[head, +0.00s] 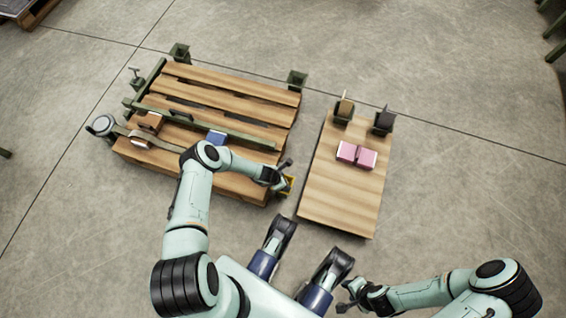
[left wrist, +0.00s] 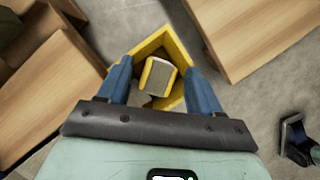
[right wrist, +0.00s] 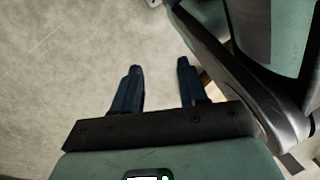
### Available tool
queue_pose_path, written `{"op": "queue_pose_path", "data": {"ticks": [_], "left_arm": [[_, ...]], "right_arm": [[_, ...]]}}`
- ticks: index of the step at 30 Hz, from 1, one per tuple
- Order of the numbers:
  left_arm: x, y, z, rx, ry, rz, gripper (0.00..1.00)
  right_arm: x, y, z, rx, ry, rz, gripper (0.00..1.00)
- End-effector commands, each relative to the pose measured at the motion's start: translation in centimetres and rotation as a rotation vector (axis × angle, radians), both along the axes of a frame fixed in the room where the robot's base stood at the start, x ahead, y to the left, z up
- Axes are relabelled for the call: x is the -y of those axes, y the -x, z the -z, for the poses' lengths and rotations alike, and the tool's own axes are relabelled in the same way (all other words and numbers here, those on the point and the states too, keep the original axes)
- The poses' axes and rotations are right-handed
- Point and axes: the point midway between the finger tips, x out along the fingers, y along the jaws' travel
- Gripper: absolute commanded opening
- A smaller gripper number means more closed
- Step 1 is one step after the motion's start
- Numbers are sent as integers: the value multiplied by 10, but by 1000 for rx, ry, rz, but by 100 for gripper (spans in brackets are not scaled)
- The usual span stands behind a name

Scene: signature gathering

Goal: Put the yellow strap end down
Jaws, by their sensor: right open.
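A yellow piece (head: 288,184), probably the yellow strap end, shows at my left gripper (head: 281,176), beside the right edge of the slatted wooden pallet (head: 215,80). In the left wrist view it is an angular yellow frame (left wrist: 180,47) around a grey block with yellow sides (left wrist: 158,76). The left fingers (left wrist: 160,75) stand wide apart on either side of it; I cannot tell whether they touch the frame. My right gripper (head: 350,290) is open and empty at the lower right, over bare floor; the right wrist view shows its parted fingers (right wrist: 158,75).
A floor gap separates pallet and board.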

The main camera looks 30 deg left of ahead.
Motion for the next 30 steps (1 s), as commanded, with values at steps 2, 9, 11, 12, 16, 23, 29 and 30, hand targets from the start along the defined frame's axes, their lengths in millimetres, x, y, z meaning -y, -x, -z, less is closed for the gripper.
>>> {"op": "queue_pose_path", "data": {"ticks": [2,9,11,12,16,23,29,30], "left_arm": [[0,0,0,0,0,0,70],[-2,2,-13,1,1,0,70],[-4,6,-22,0,-1,0,70],[-6,8,-29,0,-1,0,70],[-10,16,-54,1,1,-1,70],[-18,29,-91,1,0,-1,70],[-23,37,-112,1,0,0,70],[-23,38,-114,1,-1,7,70]], "right_arm": [[0,0,0,0,0,0,43],[-2,-13,-10,44,2,-4,43],[-3,-23,-17,77,5,-8,43],[-4,-30,-23,100,5,-10,43],[-8,-57,-44,189,11,-16,43],[-13,-93,-78,314,17,-23,43],[-21,-82,-88,289,-2,-34,43],[-22,-81,-89,285,-4,-35,43]]}}
